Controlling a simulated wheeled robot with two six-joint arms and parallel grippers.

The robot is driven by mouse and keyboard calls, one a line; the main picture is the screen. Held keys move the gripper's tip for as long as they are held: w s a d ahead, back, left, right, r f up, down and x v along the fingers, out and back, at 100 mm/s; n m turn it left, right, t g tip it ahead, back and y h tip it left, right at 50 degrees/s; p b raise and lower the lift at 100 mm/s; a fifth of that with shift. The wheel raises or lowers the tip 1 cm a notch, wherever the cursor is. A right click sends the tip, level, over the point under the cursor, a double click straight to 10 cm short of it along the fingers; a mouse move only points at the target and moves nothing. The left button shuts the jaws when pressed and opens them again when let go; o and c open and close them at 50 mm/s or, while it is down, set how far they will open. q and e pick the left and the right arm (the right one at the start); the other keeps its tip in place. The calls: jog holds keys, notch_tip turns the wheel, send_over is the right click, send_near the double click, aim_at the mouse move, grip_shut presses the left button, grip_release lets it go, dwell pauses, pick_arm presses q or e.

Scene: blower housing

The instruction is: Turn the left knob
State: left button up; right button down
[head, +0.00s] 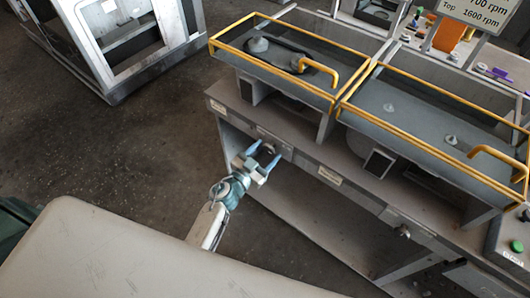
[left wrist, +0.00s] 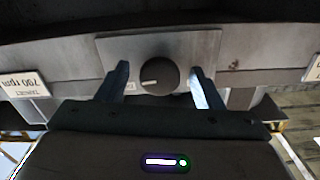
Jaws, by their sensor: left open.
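The left knob (head: 268,148) is a dark round knob on the front of the grey bench, partly hidden by my gripper in the head view. In the left wrist view the knob (left wrist: 160,76) is black with a white pointer line towards the picture's left, on a grey plate (left wrist: 201,46). My left gripper (head: 265,156) is open in front of it. In the left wrist view its two blue fingers (left wrist: 160,80) stand either side of the knob, with a visible gap on each side. My right gripper is not in view.
Another knob (head: 403,231) is farther right on the bench front. Yellow-edged lids (head: 270,62) with handles top the bench. A green button (head: 517,246) is at far right. Open floor (head: 120,150) lies left.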

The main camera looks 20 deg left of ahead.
pick_arm(q)
jog(key=c, duration=1)
jog(key=shift+o, duration=0.2)
jog(key=shift+m, duration=0.3)
jog(key=shift+m+p, duration=0.35)
jog(key=shift+m, duration=0.55)
jog(key=m, duration=0.2)
jog(key=shift+m, duration=0.3)
jog(key=m, duration=0.3)
jog(key=shift+a, duration=0.1)
jog(key=shift+m, duration=1.8)
